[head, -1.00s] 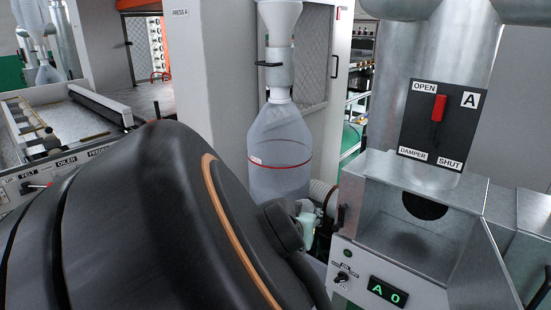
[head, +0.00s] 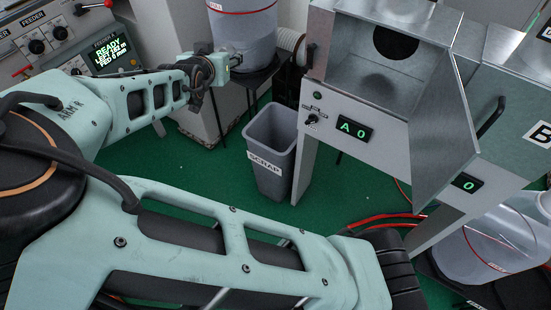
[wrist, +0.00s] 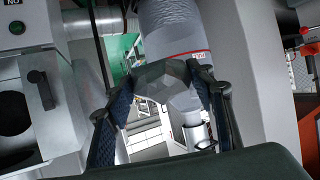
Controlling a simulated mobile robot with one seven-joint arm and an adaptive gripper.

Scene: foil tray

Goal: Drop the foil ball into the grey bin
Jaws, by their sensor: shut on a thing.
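The grey bin (head: 272,172) stands upright on the green floor in the head view, with a SCRAP label on its front and its top open. My gripper (head: 236,62) is in the head view above and to the left of the bin, in front of the clear bag. In the wrist view my gripper (wrist: 165,98) is shut on the foil ball (wrist: 163,80), a grey faceted lump between its two dark fingers. I cannot make out the ball clearly in the head view. The bin does not show in the wrist view.
A metal cabinet (head: 340,100) with an open hood stands right of the bin. A clear bag (head: 243,38) hangs behind my gripper. Another clear container (head: 505,245) and red hoses (head: 385,217) lie to the right. Green floor is open left of the bin.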

